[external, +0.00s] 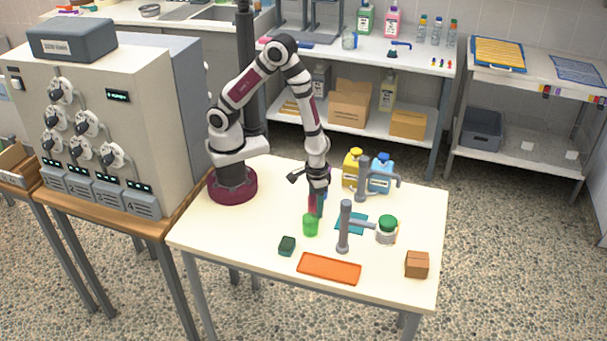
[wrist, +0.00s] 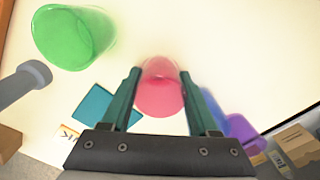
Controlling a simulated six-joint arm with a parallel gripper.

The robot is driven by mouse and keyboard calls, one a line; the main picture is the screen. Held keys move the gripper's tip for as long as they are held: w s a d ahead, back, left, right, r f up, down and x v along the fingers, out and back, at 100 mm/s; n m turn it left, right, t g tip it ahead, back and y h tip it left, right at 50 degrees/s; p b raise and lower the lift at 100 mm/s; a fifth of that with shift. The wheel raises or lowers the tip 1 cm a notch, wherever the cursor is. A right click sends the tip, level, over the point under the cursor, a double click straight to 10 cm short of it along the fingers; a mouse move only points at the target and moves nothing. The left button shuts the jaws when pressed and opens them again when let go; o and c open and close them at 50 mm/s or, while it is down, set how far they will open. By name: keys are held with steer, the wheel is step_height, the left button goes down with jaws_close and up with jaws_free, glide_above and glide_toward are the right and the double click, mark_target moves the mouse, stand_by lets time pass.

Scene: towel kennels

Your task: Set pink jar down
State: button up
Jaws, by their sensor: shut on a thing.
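The pink jar (wrist: 160,98) is between the two dark green fingers of my gripper (wrist: 160,75) in the wrist view. My gripper is shut on it. In the external view the pink jar (external: 312,203) is mostly hidden by my gripper (external: 317,208), over the middle of the cream table (external: 235,229). I cannot tell whether the jar's base touches the table. A green cup (external: 310,226) stands just in front of it; the cup also shows at the upper left of the wrist view (wrist: 70,38).
A grey post with a side arm (external: 345,228) stands right of my gripper, near a teal pad (external: 351,223) and a green-lidded jar (external: 387,229). A blue-purple object (wrist: 238,130) lies beside my gripper. An orange tray (external: 329,269), dark green block (external: 287,245) and brown box (external: 417,264) sit in front.

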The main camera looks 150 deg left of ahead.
jaws_close()
steer(key=shift+r, duration=0.35)
steer(key=r, duration=0.2)
steer(key=d+r, duration=0.1)
steer(key=r, duration=0.1)
steer(key=shift+w, duration=0.15)
steer(key=w+d+r, duration=0.3)
steer(key=d+r, duration=0.3)
steer(key=d, duration=0.4)
steer(key=w+a+r, duration=0.1)
steer(key=w+a, duration=0.6)
steer(key=w, duration=0.1)
steer(key=a+f, duration=0.2)
steer(key=a, duration=0.2)
steer(key=s+a+f, duration=0.1)
steer(key=a+f, duration=0.1)
steer(key=a, duration=0.1)
steer(key=s+a+f, duration=0.1)
steer(key=a+f, duration=0.1)
steer(key=a, duration=0.2)
steer(key=shift+a+f, duration=0.3)
steer(key=shift+f, duration=0.1)
step_height(320, 180, down, 4)
steer(key=shift+s+a+f, duration=0.1)
steer(key=shift+f, duration=0.1)
